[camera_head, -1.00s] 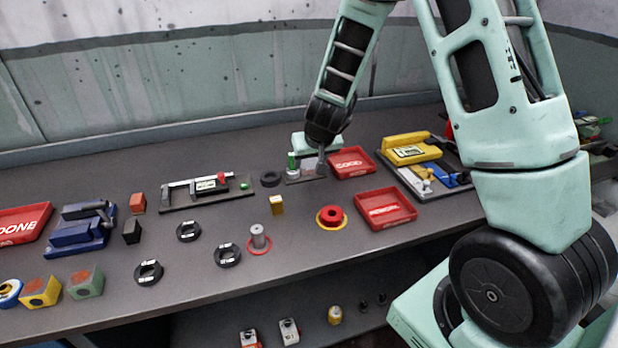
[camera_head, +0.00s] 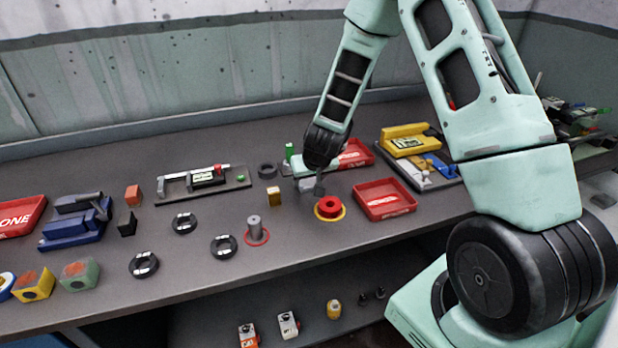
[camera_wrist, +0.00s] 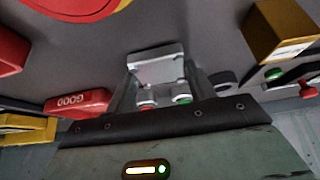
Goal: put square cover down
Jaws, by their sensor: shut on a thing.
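My gripper (camera_head: 311,182) hangs over the table at the middle right in the head view. In the wrist view it is shut on a light grey square cover (camera_wrist: 156,68), which sits between its two fingers. In the head view the cover is small and mostly hidden by my gripper and wrist. The cover appears held above the table, but its exact height is hard to tell. Beyond the cover, a red and a green round part (camera_wrist: 182,99) show between the fingers in the wrist view.
A red ring part (camera_head: 328,206) on a yellow ring and a red tray (camera_head: 385,213) lie close to my gripper. The red GOOD tray (camera_wrist: 78,102) is behind it. A yellow block (camera_head: 274,197) and a grey cylinder (camera_head: 254,228) stand to the left. Bare table lies between them.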

